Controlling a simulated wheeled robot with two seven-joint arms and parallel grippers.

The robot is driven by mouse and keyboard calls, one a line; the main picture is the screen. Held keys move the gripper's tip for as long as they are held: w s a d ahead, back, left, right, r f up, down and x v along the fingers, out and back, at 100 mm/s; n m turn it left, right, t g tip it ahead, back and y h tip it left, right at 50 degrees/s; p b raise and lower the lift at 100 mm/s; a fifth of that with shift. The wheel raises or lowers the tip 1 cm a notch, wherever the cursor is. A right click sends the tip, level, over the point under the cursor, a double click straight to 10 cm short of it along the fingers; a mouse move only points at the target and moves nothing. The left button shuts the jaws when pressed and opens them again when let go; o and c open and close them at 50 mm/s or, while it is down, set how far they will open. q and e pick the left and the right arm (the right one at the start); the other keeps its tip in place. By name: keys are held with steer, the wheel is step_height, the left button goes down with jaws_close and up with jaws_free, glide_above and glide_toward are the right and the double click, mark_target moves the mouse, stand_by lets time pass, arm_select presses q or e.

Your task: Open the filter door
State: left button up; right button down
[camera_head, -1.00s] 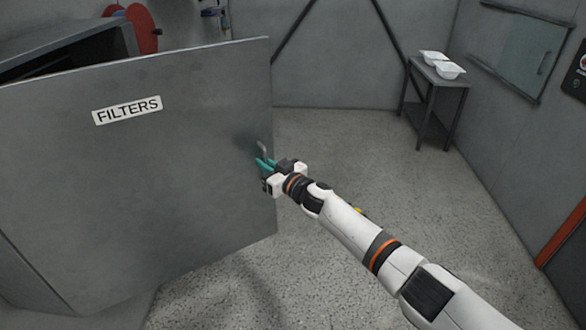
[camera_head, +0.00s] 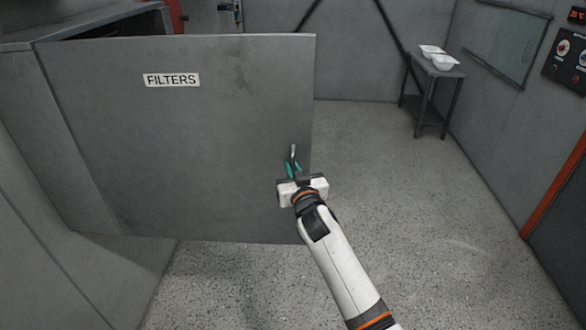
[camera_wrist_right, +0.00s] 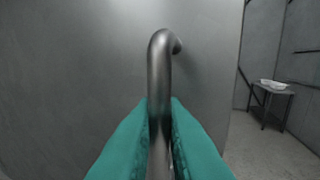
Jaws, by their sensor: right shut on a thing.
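The grey filter door (camera_head: 190,150) with a white FILTERS label (camera_head: 172,80) fills the left and middle of the head view. It stands open, away from the grey cabinet (camera_head: 60,42) behind it, with a dark gap showing above its top edge. Its metal handle (camera_head: 293,154) is near the right edge of the door. My right gripper (camera_head: 293,170) is at the handle. In the right wrist view, its teal fingers are shut on the bent metal handle (camera_wrist_right: 161,85), one on each side. My left gripper is not in view.
A small grey table (camera_head: 437,74) with white trays (camera_head: 440,60) stands at the back right. A control panel (camera_head: 568,58) and a window hatch (camera_head: 502,42) are on the right wall. The speckled floor (camera_head: 410,200) right of the door is clear.

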steer(key=shift+s+r, duration=0.2)
steer(key=shift+s, duration=0.2)
steer(key=c, duration=1.8)
jaws_free()
steer(key=shift+s+f, duration=0.1)
steer(key=shift+f, duration=0.05)
steer(key=shift+b+v, duration=1.3)
steer(key=shift+v, duration=4.65)
